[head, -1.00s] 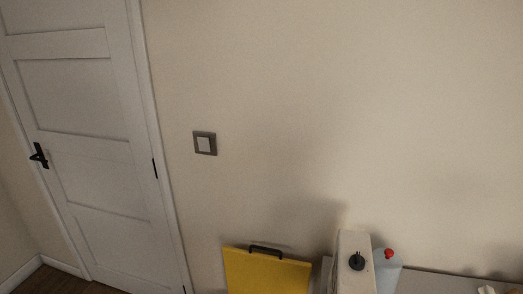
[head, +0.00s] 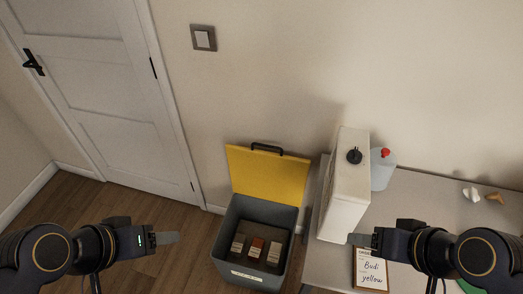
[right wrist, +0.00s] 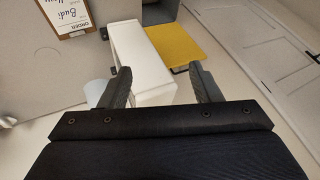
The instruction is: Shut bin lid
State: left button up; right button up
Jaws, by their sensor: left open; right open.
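The bin (head: 247,243) is a grey box on the floor with several small packs inside. Its yellow lid (head: 268,175) stands open and upright at the back, near the wall, with a black handle (head: 267,148) on its top edge. The lid also shows in the right wrist view (right wrist: 172,45). My left gripper (head: 172,238) is open and empty, left of the bin. My right gripper (head: 352,240) is to the right of the bin, over the table; in the right wrist view (right wrist: 158,84) its fingers are apart with nothing between them.
A tall white container (head: 343,195) and a bottle with a red cap (head: 383,172) stand on the grey table (head: 425,200) right of the bin. A clipboard (head: 371,272) lies at its front. A white door (head: 100,105) is at left. Wooden floor left of the bin is clear.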

aim_at(280, 178)
jog(key=i+j+u, duration=0.15)
jog(key=j, duration=0.25)
jog(key=i+j+u, duration=0.1)
jog(key=j, duration=0.25)
jog(key=i+j+u, duration=0.15)
jog(key=i+j, duration=0.2)
